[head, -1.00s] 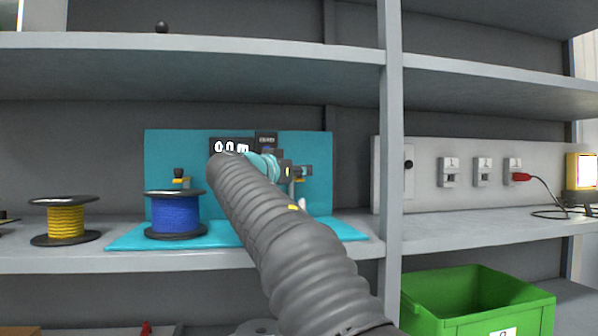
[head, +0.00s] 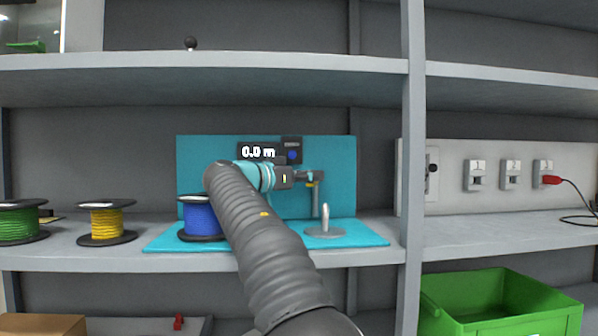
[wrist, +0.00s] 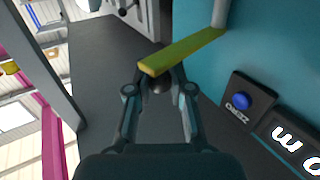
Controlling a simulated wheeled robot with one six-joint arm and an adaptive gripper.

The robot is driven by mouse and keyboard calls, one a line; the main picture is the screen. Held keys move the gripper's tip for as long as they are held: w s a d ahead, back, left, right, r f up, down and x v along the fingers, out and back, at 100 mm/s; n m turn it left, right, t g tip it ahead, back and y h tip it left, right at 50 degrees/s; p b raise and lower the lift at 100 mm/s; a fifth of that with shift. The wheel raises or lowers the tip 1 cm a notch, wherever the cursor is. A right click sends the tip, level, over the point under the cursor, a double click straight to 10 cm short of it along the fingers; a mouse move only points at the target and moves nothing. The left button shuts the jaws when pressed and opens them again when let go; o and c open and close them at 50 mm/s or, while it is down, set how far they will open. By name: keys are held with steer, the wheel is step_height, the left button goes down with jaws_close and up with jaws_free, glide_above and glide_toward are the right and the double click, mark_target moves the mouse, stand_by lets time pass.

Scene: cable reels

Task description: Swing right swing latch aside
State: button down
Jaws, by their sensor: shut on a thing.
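The right swing latch shows in the wrist view as a yellow bar (wrist: 185,52) on a grey post by the teal panel. Its dark round knob (wrist: 158,85) sits between the fingers of my gripper (wrist: 162,76), which is shut on it. In the head view my gripper (head: 314,177) is in front of the right side of the teal panel (head: 335,155). Only a little yellow of the latch (head: 310,184) shows there, beside a grey post (head: 317,203). The left latch is hidden behind my arm.
A blue cable reel (head: 200,218) stands on the teal base, left of my arm. A grey disc with a short peg (head: 325,230) lies bare below my gripper. A shelf upright (head: 413,150) stands to the right. A meter display reads 0.0 m (head: 258,152).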

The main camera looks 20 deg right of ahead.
steer(key=shift+d, duration=0.1)
steer(key=c, duration=1)
jaws_free()
steer(key=shift+d, duration=0.1)
steer(key=shift+a, duration=0.2)
steer(key=v, duration=1.2)
steer(key=shift+s+d, duration=0.1)
